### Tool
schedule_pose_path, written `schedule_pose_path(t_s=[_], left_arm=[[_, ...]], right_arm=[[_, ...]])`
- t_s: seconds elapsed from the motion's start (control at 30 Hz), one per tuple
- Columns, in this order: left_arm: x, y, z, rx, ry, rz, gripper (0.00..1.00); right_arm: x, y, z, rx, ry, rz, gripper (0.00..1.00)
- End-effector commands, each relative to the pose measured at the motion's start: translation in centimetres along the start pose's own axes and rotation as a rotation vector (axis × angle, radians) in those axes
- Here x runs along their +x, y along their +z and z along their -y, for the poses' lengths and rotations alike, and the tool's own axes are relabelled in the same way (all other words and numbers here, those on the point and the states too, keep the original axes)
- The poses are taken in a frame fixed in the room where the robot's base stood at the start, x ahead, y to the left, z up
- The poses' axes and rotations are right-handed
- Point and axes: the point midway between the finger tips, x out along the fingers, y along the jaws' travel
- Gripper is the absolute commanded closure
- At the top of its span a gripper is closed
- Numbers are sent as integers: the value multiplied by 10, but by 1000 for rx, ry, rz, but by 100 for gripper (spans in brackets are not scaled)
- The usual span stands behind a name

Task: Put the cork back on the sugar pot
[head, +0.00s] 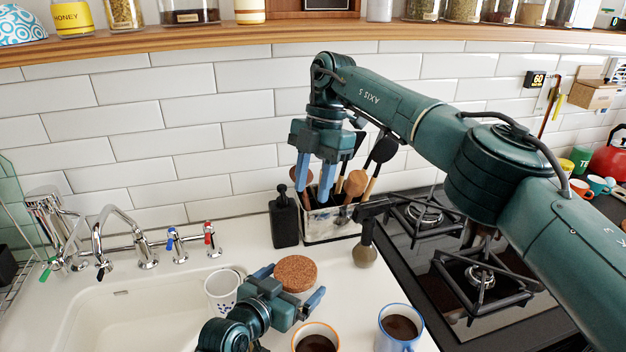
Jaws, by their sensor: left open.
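The cork (296,272) is a round brown disc lying on the white counter right of the sink. A white pot with dark blue marks (222,291) stands left of it, its top uncovered; it may be the sugar pot, but I cannot tell for sure. My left gripper (290,287) is open, low over the counter, with one finger on each side of the near edge of the cork; I cannot tell if they touch it. My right gripper (314,182) points down in front of the tiled wall, fingers apart, over the utensil holder, with nothing visible between them.
A utensil holder (330,226) with wooden spoons and a black bottle (284,222) stand behind the cork. An orange-rimmed mug (315,340) and a blue mug (399,330) stand in front. The sink (110,305) is left, the gas hob (478,275) right.

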Motion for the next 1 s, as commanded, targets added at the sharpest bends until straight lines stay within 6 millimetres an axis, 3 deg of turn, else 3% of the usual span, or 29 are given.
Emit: schedule_pose_path(t_s=[0.6, 1.0], left_arm=[[-115, 1, 0, 1, -1, 3, 0], [-128, 0, 0, 0, 0, 1, 0]], right_arm=[[-4, -1, 0, 0, 0, 0, 60], [-4, -1, 0, 0, 0, 0, 60]])
